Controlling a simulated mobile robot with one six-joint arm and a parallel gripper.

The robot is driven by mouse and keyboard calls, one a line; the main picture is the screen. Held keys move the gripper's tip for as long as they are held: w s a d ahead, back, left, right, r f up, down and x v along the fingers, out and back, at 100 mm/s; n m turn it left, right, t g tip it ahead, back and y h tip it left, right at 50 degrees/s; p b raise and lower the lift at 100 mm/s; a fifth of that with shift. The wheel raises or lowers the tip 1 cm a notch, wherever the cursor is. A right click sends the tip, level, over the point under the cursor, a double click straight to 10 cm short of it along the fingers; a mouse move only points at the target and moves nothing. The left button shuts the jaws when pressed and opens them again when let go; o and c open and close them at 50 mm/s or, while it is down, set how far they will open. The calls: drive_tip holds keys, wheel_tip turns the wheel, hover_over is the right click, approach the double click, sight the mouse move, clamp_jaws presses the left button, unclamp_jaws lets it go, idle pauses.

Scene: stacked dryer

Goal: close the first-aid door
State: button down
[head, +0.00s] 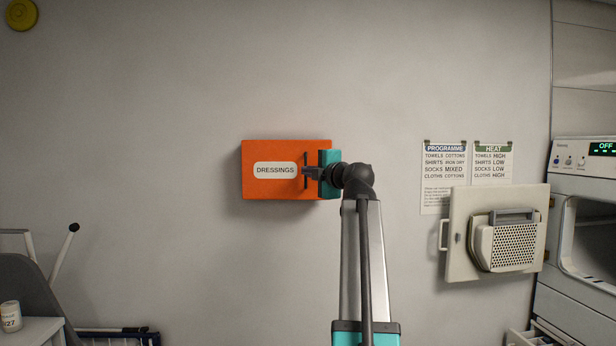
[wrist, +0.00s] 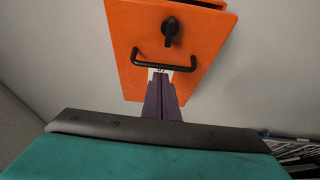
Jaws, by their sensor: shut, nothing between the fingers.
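The orange first-aid box marked DRESSINGS hangs on the wall; its door (head: 262,155) faces me in the head view. In the wrist view the door (wrist: 135,72) shows a black bar handle (wrist: 165,63) and a black knob (wrist: 170,32). A dark gap and a second orange edge show at the top there, so the door looks slightly ajar; how far I cannot tell. My gripper (head: 308,171) is in front of the door's right part. In the wrist view my gripper (wrist: 158,80) is shut and empty, its tips beside the handle; contact is unclear.
Paper charts (head: 445,175) hang between. The wall around the box is clear.

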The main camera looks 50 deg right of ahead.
drive_tip(key=shift+w+d+b, duration=0.35)
drive_tip(key=shift+d+b, duration=0.45)
drive_tip(key=shift+b, duration=0.3)
drive_tip(key=shift+w+d+b, duration=0.4)
drive_tip(key=shift+d+b, duration=0.45)
drive_tip(key=shift+b, duration=0.2)
drive_tip(key=shift+w+d+b, duration=0.35)
drive_tip(key=shift+d+b, duration=0.45)
drive_tip(key=shift+b, duration=0.3)
drive_tip(key=shift+a, duration=0.1)
drive_tip(key=b+v, duration=0.4)
drive_tip(key=v, duration=0.9)
drive_tip(key=shift+s, duration=0.15)
drive_tip(key=shift+f, duration=0.1)
